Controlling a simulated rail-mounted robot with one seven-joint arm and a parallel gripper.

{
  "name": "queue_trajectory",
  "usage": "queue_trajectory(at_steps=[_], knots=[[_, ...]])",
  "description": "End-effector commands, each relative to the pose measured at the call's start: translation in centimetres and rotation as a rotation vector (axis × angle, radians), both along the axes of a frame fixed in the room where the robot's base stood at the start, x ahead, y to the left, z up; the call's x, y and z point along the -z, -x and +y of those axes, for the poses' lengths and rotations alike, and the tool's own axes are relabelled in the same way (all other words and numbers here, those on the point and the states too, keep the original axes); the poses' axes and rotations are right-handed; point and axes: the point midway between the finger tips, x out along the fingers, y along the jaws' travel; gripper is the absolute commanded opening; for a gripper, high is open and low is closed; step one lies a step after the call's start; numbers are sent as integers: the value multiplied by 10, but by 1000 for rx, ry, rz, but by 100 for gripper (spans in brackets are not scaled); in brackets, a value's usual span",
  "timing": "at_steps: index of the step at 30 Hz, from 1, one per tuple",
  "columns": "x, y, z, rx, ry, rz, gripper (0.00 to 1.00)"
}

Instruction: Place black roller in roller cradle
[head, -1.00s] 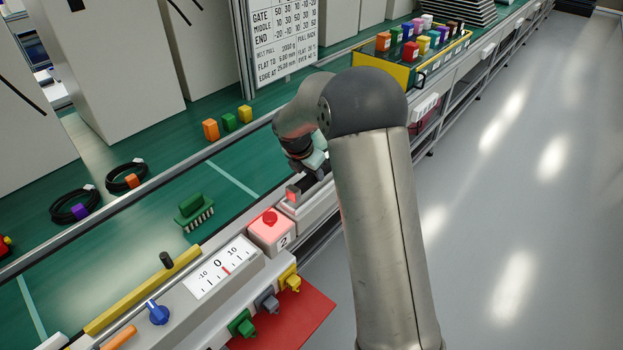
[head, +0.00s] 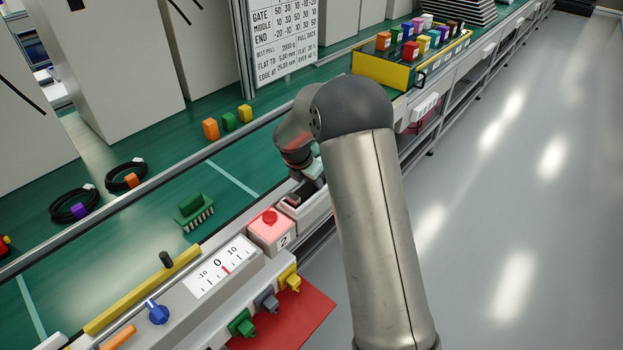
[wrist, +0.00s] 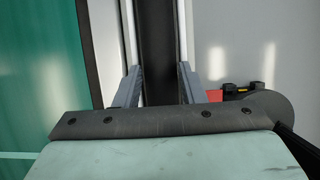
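The black roller (wrist: 158,40) runs lengthwise between my gripper's two grey fingers (wrist: 160,85) in the wrist view. The fingers lie close against its two sides and look shut on it. Pale walls of the roller cradle (wrist: 184,30) flank the roller on both sides, and it looks low between them. In the head view the pale cradle (head: 313,214) stands right of the red-button box, with a dark end of the roller (head: 291,200) at its top. My wrist hides most of both, so I cannot tell whether the roller is fully seated.
The red-button box (head: 270,233) marked 2 stands close to the cradle. A green comb-like part (head: 194,210) lies on the green bench. A scale panel (head: 219,268) and coloured connectors (head: 265,300) are in front. A yellow block rack (head: 385,70) stands farther back.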

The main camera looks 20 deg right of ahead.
Motion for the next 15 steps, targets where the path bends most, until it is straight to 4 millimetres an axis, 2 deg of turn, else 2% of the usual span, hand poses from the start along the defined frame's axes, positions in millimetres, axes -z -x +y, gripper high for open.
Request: queue_trajectory(at_steps=[5, 15], knots=[[-25, 4, 8, -2, 0, -5, 58], [-90, 20, 30, -2, 0, -5, 58]])
